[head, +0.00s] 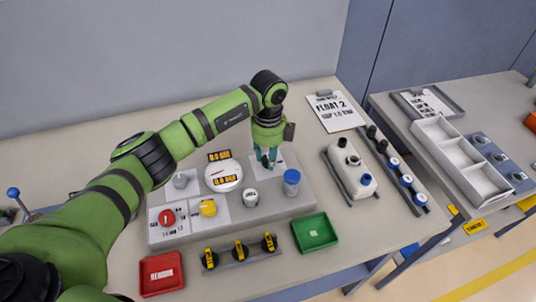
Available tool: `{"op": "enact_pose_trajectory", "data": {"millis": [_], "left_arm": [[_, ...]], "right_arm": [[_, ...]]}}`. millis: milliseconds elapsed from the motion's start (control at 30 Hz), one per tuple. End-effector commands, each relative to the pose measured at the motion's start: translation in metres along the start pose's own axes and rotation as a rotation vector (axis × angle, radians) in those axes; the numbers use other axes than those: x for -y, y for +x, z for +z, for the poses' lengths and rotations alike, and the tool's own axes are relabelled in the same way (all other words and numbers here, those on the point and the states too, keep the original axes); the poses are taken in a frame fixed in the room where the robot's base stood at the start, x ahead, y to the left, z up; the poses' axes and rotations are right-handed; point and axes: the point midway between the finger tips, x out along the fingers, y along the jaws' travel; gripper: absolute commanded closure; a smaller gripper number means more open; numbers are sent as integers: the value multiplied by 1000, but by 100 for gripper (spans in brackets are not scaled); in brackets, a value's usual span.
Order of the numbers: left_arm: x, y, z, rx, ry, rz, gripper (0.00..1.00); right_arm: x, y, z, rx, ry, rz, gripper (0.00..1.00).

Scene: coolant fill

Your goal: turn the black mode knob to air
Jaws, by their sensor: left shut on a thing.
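My left arm reaches in from the left over the grey console. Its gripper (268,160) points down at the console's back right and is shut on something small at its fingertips. That thing sits where a white label plate (257,163) shows. I take it to be the black mode knob, but the fingers hide it, so its pointer and setting cannot be read. My right gripper is not in view.
The console also carries a gauge (223,175), a red knob (167,217), a yellow knob (208,207) and a blue-capped cylinder (291,182). In front are a red tray (161,273), a green tray (314,232) and a rack of yellow-black pieces (239,249). A white tank (349,168) stands right.

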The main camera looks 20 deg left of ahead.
Motion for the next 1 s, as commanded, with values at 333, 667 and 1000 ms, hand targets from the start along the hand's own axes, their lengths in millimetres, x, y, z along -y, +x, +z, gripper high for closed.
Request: {"op": "enact_pose_trajectory", "data": {"millis": [333,667,1000], "left_arm": [[-3,5,-5,-10,-74,13,96],[-2,5,-5,-11,-78,11,96],[-1,2,-3,-7,-79,5,40]], "right_arm": [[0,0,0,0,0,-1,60],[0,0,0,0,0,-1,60],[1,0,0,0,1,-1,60]]}}
